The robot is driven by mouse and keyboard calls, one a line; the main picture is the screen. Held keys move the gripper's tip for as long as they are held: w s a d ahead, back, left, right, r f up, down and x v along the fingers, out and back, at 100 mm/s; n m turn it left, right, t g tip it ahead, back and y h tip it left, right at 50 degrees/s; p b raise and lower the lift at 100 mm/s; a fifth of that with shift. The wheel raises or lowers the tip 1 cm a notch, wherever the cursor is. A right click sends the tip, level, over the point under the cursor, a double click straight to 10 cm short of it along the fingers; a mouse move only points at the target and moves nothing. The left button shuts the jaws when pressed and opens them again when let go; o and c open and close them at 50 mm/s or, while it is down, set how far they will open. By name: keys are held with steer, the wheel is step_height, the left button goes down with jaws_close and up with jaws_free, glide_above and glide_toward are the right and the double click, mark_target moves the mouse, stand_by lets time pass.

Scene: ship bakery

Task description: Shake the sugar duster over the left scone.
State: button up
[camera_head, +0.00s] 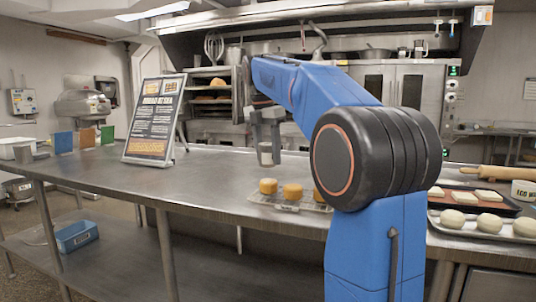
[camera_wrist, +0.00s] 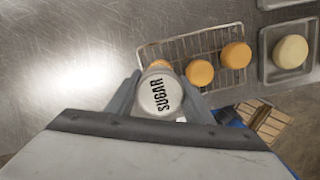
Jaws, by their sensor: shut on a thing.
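My gripper (camera_head: 266,120) is shut on the sugar duster (camera_head: 266,154), a small pale cylinder held about upright. In the wrist view its round white lid (camera_wrist: 161,95) reads SUGAR and faces the camera, between the two grey fingers. Three golden scones sit in a row on a wire rack. The left scone (camera_head: 268,186) is below the duster in the head view; in the wrist view the duster hides most of it. The middle scone (camera_wrist: 200,72) and right scone (camera_wrist: 236,55) show clear. In the head view my arm partly covers the right scone.
The wire rack (camera_wrist: 185,45) lies on the steel counter (camera_head: 205,185). A menu board (camera_head: 156,118) stands to the left. Trays of dough (camera_head: 480,232) and a rolling pin (camera_head: 492,172) lie at the right.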

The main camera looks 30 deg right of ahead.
mark_target(269, 143)
steer(key=shift+s+d, duration=0.2)
steer(key=shift+s, duration=0.6)
steer(key=shift+w, duration=0.1)
steer(key=shift+w+a+r, duration=0.1)
steer(key=shift+w+r, duration=0.2)
steer(key=shift+r, duration=0.55)
steer(key=shift+w+a+r, duration=0.1)
steer(key=shift+w+r, duration=0.15)
steer(key=shift+r, duration=0.55)
steer(key=shift+r, duration=0.1)
